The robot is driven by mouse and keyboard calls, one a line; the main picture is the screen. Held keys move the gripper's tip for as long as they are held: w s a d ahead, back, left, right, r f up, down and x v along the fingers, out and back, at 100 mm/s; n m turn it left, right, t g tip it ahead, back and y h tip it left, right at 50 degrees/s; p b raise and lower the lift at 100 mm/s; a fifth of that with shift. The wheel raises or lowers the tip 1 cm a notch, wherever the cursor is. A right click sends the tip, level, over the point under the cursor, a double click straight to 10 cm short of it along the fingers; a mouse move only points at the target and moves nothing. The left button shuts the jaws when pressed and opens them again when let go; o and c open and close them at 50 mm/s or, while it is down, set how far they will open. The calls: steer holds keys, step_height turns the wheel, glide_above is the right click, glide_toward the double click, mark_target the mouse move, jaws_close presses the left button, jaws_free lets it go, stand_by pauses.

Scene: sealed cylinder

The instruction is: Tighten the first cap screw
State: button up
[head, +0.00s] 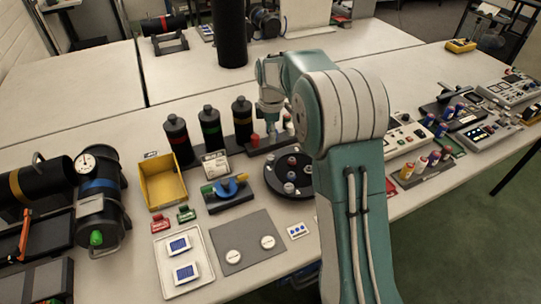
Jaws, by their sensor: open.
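My gripper (271,130) points down over the back middle of the table, near a dark rack (258,149) with a red-topped piece in it. Its fingers are small and partly lost against the background; it is open and I see nothing held in it. A dark cylinder with a blue band, a round gauge (86,162) and a green knob (96,238) stands at the left, far from my gripper. A black cylinder with a yellow band (38,182) lies beside it. I cannot make out any cap screw at this size.
Three black bottles (209,128) stand behind a yellow bin (161,180). A round black holder (272,183) with small pieces lies below my gripper. A grey mat (246,228) and a white tray (202,277) lie in front. Instruments crowd the right; my arm hides part of the table.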

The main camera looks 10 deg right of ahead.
mark_target(270, 157)
step_height(270, 157, down, 10)
steer(key=shift+a+r, duration=0.1)
stand_by(0.4)
jaws_close()
